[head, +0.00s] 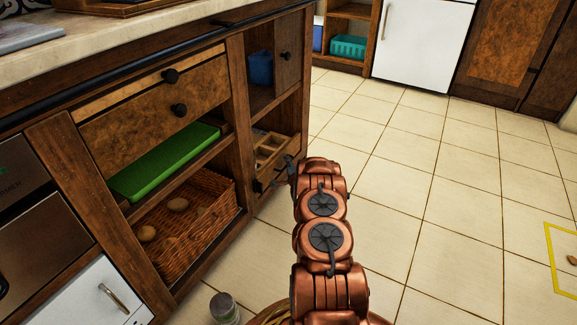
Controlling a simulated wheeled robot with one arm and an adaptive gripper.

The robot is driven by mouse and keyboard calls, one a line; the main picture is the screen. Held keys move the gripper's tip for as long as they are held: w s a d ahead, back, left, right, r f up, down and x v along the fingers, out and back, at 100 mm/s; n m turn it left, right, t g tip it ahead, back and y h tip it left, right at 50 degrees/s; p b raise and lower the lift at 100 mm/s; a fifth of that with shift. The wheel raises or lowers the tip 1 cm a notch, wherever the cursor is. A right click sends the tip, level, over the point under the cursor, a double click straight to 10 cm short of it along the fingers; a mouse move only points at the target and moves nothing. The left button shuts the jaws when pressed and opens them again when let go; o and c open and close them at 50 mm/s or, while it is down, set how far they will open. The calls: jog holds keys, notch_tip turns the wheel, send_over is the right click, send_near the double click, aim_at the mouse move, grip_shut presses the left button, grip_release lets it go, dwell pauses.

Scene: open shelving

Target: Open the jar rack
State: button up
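A wooden pull-out rack with square compartments (266,151) sits low at the right end of the counter unit, below an open cubby. I take it to be the jar rack. It appears to be mostly inside the unit; I see no jars in it. My copper arm reaches from the bottom of the head view towards it. My dark gripper (279,175) is at the front of the rack and covers part of it. I cannot tell whether it touches the rack or whether its fingers are open.
A wicker basket (190,217) and a green tray (166,160) are on shelves to the left. A jar (224,307) stands on the floor near my base.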

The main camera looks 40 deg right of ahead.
grip_shut()
dwell(0.6)
